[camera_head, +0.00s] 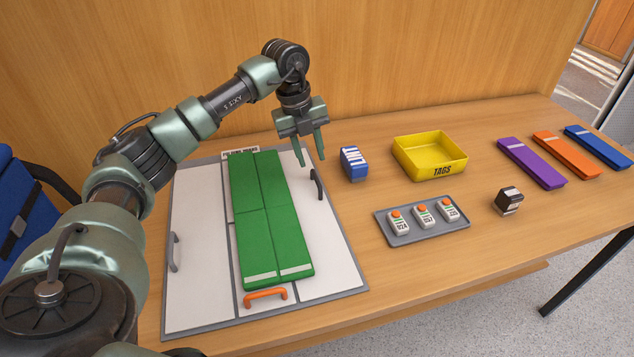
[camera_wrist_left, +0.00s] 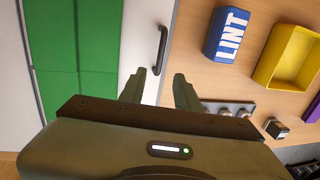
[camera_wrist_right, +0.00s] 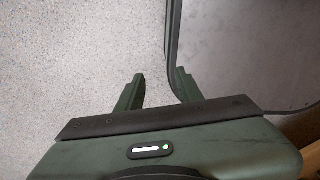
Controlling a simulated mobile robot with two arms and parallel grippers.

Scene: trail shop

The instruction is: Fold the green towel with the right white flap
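The green towel (camera_head: 262,215) lies as a long narrow strip on the folding board, with a white band at its near end and a seam lengthwise and across. It also shows in the left wrist view (camera_wrist_left: 80,50). The right white flap (camera_head: 325,245) lies flat beside the towel; its black handle (camera_head: 317,185) stands near its far right edge and shows in the left wrist view (camera_wrist_left: 161,49). My left gripper (camera_head: 311,160) is open and empty, above and just beyond that handle. My right gripper (camera_wrist_right: 158,88) is open and empty over grey floor, outside the head view.
The left white flap (camera_head: 195,235) with a grey handle and an orange handle (camera_head: 265,294) belong to the board. To the right are a blue lint box (camera_head: 353,164), yellow tags bin (camera_head: 430,155), grey tag tray (camera_head: 425,229), dark block (camera_head: 508,201) and folded cloths (camera_head: 531,164).

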